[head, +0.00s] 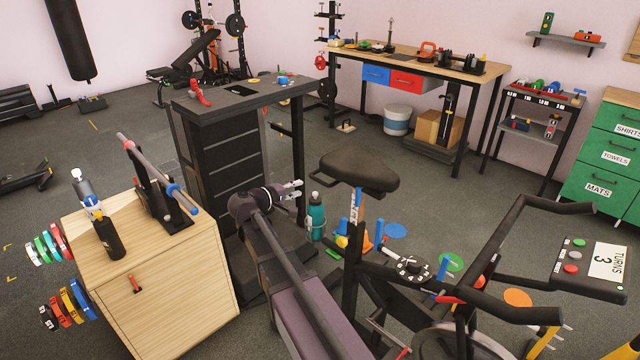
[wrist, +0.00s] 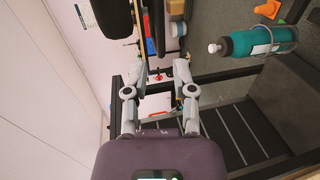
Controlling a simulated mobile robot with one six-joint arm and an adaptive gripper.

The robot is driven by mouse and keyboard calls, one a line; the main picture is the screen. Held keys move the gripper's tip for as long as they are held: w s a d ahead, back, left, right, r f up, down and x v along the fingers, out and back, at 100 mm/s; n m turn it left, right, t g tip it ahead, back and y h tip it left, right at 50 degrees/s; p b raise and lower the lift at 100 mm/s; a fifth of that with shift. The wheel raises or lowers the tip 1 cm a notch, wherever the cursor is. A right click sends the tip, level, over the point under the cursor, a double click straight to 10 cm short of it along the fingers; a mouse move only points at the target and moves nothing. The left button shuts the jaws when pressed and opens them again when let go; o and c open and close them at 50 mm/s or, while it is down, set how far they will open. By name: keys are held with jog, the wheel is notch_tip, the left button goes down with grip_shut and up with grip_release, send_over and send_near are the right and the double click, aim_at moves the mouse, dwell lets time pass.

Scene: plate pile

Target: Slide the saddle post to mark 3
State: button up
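The black saddle (head: 360,172) of the exercise bike sits right of centre in the head view. Its post (head: 351,240) runs down from it, with a blue marked strip (head: 356,206) near the top. The numbers on the strip are too small to read. My gripper (head: 296,189) is left of the saddle and post, apart from both, pointing toward them. In the wrist view its two fingers (wrist: 157,75) are spread with nothing between them. A dark shape at the top left there looks like the saddle, but I cannot be sure.
A teal bottle (head: 316,217) stands close beside my gripper, also in the wrist view (wrist: 258,42). A dark cabinet desk (head: 220,150) is behind it. The bike's handlebar (head: 500,260) and a TURNS 3 display (head: 598,262) are right. A wooden cabinet (head: 150,275) is left.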

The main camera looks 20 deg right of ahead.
aim_at(320, 181)
jog(key=b+x, duration=0.2)
jog(key=x, duration=0.8)
jog(key=shift+d, duration=0.15)
grip_shut()
